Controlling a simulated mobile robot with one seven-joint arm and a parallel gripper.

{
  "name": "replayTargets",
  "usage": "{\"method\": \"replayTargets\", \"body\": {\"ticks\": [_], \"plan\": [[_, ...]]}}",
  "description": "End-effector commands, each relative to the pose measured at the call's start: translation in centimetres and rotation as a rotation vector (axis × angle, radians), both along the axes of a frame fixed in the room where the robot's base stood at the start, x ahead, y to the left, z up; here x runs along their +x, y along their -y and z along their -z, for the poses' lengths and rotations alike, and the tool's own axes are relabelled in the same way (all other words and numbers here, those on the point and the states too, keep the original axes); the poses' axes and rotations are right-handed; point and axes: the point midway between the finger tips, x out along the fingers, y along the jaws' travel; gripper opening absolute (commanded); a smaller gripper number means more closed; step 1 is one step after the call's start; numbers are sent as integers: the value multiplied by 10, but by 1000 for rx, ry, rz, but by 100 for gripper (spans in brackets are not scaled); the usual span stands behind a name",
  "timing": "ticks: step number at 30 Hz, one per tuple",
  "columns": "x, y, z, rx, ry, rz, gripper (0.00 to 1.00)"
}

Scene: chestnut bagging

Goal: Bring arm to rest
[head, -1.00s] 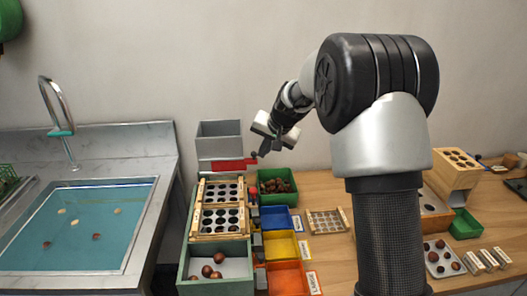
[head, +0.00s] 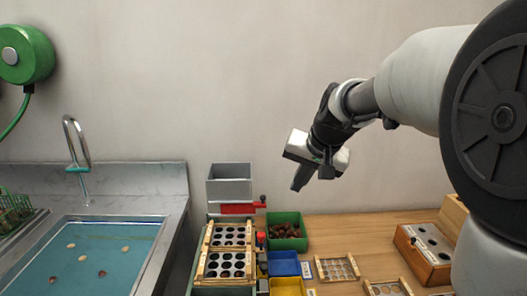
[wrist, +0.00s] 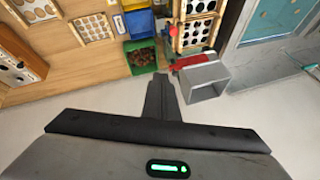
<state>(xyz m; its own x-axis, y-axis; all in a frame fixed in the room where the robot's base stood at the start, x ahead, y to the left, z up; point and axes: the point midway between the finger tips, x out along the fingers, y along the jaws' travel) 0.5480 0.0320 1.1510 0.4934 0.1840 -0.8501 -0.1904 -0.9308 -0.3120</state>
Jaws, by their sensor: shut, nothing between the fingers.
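My gripper (head: 312,181) hangs in the air in the head view, above and behind the work table. Its fingers point down and are together, with nothing between them. In the wrist view the dark fingers of my gripper (wrist: 162,92) are side by side over the back edge of the table, near a grey hopper (wrist: 205,83). The gripper touches nothing that I can see. My arm reaches in from the right of the head view.
Below are a green bin (head: 287,243) of chestnuts, the grey hopper (head: 229,190), a wooden grading tray (head: 230,236), a blue bin (head: 284,268) and a yellow bin (head: 288,288). A water-filled sink (head: 85,258) with a tap (head: 76,160) is at left. Air around my gripper is clear.

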Motion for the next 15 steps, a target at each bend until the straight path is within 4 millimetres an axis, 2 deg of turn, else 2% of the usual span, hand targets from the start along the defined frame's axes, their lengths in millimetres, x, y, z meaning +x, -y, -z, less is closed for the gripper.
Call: {"method": "replayTargets", "body": {"ticks": [1,6,9,15], "plan": [[-33,1,-12,-30,8,-23,0],[-131,8,-18,-136,7,-97,0],[-174,14,-12,-185,5,-127,0],[-235,23,5,-261,2,-167,0]]}}
